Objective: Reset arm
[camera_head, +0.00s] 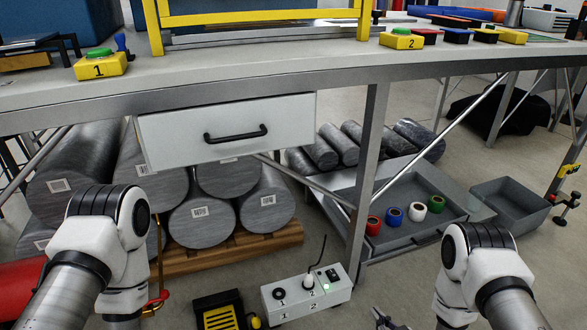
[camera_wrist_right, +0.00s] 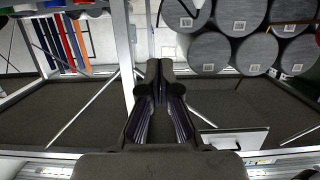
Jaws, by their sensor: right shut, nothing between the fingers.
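My right gripper (camera_head: 385,320) shows only as dark fingertips at the bottom edge of the head view. In the right wrist view its two black fingers (camera_wrist_right: 160,68) are together with nothing between them. It is apart from the workbench (camera_head: 230,89) and below the tabletop in the head view. My right arm (camera_head: 480,265) and left arm (camera_head: 110,245) come up from the bottom corners, bent at their joints. My left gripper is outside the head view.
A white drawer (camera_head: 230,130) hangs under the bench. Grey cylinders (camera_head: 270,199) lie on a wooden pallet (camera_head: 215,250). A white control box (camera_head: 306,296) with a green light is in front. An open grey tray (camera_head: 425,230) holds coloured rolls; a grey bin (camera_head: 510,200) stands right.

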